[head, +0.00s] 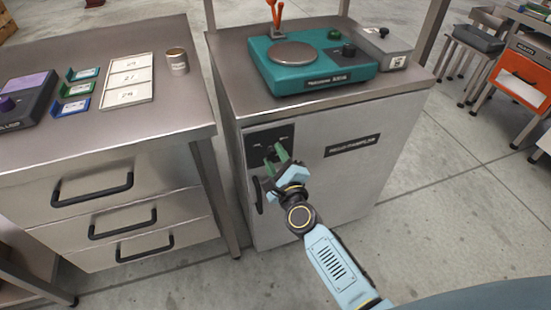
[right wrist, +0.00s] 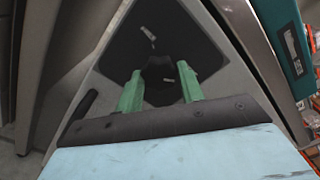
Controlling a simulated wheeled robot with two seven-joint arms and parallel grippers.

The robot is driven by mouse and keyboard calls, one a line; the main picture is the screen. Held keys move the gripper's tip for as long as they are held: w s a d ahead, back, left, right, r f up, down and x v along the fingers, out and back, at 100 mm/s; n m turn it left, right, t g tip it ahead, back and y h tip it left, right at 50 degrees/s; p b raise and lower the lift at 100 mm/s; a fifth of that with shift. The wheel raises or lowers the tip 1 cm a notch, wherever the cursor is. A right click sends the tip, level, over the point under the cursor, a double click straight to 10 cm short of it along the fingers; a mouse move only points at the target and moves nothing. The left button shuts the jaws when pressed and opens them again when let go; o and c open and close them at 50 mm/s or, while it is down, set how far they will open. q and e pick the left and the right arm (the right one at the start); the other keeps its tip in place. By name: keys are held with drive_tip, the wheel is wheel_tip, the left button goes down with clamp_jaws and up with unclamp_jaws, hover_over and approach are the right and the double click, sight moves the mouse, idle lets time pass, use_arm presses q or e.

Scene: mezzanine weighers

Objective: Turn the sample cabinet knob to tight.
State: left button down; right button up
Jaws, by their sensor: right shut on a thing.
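The sample cabinet (head: 365,184) is a grey metal cabinet with a black plate (head: 258,138) at the upper left of its front. The dark knob (right wrist: 160,75) sits on this plate, between the green fingers of my right gripper (right wrist: 159,88) in the right wrist view. My right gripper (head: 276,155) is shut on the knob, reaching it from the front in the head view. The fingers hide most of the knob in the head view. A small light mark (right wrist: 148,34) shows on the plate. My left gripper is not in view.
A teal scale (head: 312,77) and a small grey box (head: 383,48) stand on the cabinet top. A black handle (head: 257,195) is below the plate, close to my right wrist. A steel drawer table (head: 105,128) stands on the left. Open floor lies right of the cabinet.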

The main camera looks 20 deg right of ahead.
drive_tip(key=o, duration=1)
drive_tip(key=shift+s, duration=0.25)
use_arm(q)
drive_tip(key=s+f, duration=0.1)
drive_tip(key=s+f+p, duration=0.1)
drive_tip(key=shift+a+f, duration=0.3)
use_arm(e)
drive_tip(key=s, duration=1.3)
drive_tip(key=shift+d, duration=0.2)
drive_tip(key=shift+w, duration=0.1)
